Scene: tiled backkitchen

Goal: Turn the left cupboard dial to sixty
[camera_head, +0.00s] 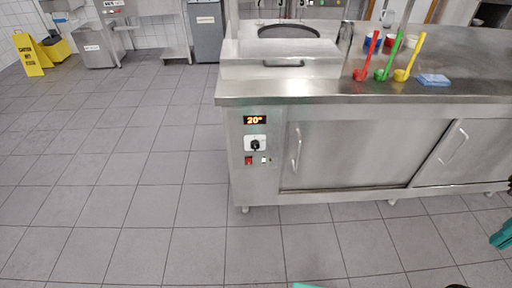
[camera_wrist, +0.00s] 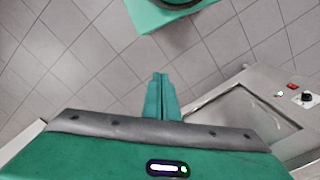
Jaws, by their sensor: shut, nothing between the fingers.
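The left cupboard dial (camera_head: 255,145) is a black knob on a white plate, on the control panel at the left end of the steel counter. Above it, an orange display (camera_head: 255,120) reads 20°. In the wrist view the dial (camera_wrist: 306,97) shows small at the right edge. My gripper (camera_wrist: 161,77) is green, with its fingers shut together and empty. It is well away from the dial, over open floor.
A red switch (camera_head: 248,160) sits below the dial. The cupboard's sliding doors (camera_head: 345,155) with curved handles are to its right. Red, green and yellow ladles (camera_head: 382,72) and a blue cloth (camera_head: 434,80) lie on the counter. A yellow caution sign (camera_head: 31,55) stands far left. The tiled floor before the counter is clear.

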